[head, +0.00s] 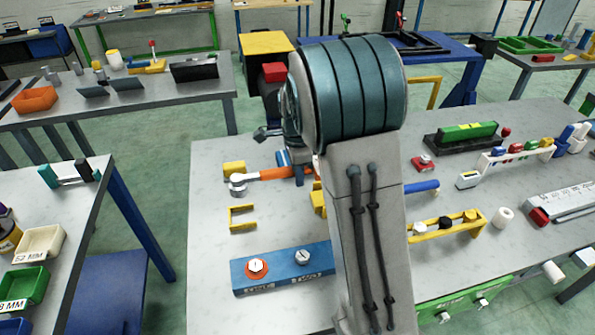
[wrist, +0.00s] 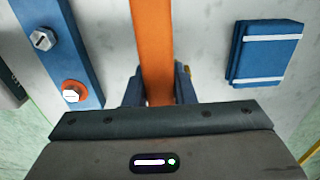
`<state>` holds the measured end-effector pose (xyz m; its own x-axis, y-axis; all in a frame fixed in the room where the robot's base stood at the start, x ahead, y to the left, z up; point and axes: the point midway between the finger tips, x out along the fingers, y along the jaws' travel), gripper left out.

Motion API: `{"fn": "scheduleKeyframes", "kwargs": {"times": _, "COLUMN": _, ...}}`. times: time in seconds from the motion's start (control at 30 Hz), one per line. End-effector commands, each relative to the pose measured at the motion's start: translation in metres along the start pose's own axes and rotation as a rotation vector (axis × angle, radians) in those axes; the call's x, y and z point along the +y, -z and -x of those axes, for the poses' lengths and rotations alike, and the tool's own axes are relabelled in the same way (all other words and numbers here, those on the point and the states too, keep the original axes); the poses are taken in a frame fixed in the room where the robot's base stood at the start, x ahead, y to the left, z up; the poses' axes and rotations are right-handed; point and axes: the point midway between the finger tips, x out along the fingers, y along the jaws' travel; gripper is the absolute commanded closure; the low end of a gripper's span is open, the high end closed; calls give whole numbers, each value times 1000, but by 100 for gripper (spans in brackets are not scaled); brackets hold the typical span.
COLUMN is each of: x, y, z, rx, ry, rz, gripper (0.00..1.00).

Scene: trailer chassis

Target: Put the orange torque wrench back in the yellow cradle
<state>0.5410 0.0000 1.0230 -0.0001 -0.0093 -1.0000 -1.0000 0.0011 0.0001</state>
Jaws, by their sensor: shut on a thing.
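The orange torque wrench (head: 272,174) shows in the head view left of my arm, with a round silver head (head: 238,186) at its left end. My gripper (head: 299,172) is shut on its orange shaft; my arm hides part of it. In the wrist view the orange shaft (wrist: 152,45) runs up between the fingers of my gripper (wrist: 160,88). A yellow U-shaped bracket (head: 242,217), which looks like part of the cradle, stands on the table in front of the wrench, apart from it. More yellow parts (head: 318,198) show beside my arm, partly hidden.
A blue plate (head: 283,270) with two bolts lies near the table's front; it also shows in the wrist view (wrist: 55,45). A small yellow block (head: 234,168) is behind the wrench head. A yellow rack (head: 446,226) and several tools stand to the right.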

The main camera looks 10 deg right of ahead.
Motion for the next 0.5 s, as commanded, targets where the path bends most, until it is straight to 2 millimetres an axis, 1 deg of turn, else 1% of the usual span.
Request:
{"fn": "scheduleKeyframes", "kwargs": {"times": 0.07, "x": 0, "y": 0, "z": 2, "rx": 1, "ry": 2, "rz": 1, "gripper": 100}}
{"fn": "scheduleKeyframes", "kwargs": {"times": 0.23, "x": 0, "y": 0, "z": -8, "rx": 1, "ry": 1, "rz": 1, "gripper": 100}}
{"fn": "scheduleKeyframes", "kwargs": {"times": 0.5, "x": 0, "y": 0, "z": -31, "rx": 1, "ry": 0, "rz": 1, "gripper": 100}}
